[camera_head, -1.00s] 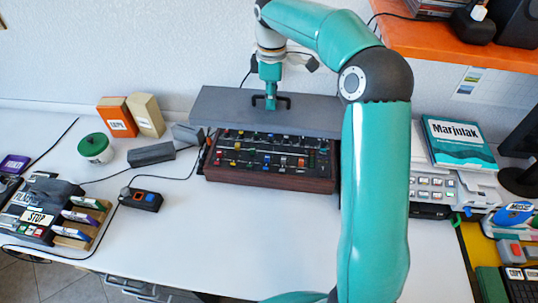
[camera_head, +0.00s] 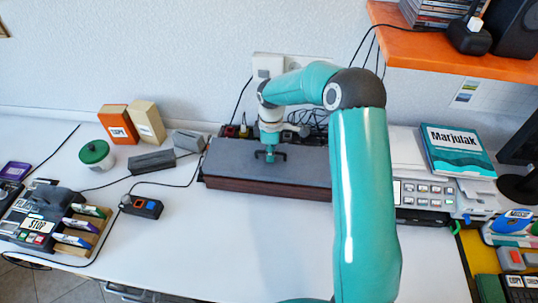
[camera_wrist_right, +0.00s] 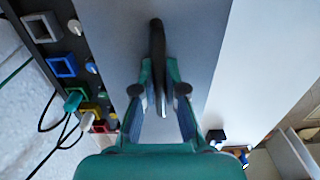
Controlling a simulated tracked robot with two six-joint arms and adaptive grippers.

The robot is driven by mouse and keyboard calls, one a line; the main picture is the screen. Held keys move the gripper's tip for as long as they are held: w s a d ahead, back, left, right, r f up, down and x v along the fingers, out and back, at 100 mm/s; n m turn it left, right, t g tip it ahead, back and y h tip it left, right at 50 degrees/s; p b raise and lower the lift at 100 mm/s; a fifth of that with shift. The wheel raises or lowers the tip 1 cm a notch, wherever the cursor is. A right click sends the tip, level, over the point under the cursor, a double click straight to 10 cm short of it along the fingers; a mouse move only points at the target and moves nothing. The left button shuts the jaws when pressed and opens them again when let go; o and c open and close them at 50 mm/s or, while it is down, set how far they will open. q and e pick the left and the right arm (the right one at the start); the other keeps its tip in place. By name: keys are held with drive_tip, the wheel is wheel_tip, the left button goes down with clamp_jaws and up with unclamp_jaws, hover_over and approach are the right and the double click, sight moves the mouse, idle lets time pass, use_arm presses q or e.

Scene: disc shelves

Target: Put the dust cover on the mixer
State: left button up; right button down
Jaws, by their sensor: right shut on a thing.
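The dust cover (camera_head: 307,172) is a flat grey lid with a dark handle on top. It lies over the mixer (camera_head: 270,191), hiding its controls; only the wooden front side shows below the cover's edge. I cannot tell whether the cover is fully seated. My right gripper (camera_head: 270,155) is over the cover, shut on its handle. In the right wrist view, the fingers (camera_wrist_right: 160,92) close around the dark handle (camera_wrist_right: 157,45), with the grey cover (camera_wrist_right: 112,35) beneath. My left gripper is not in view.
Plugs and cables (camera_head: 240,131) stand along the mixer's back edge. A keypad device (camera_head: 424,194) and the Marjulak book (camera_head: 456,150) are to the right. The front table is clear.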

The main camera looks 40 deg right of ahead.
drive_tip(key=shift+f, duration=0.4)
drive_tip(key=c, duration=1.2)
unclamp_jaws()
drive_tip(key=shift+c, duration=0.2)
wheel_tip(320, 180, up, 12)
drive_tip(key=b, duration=0.1)
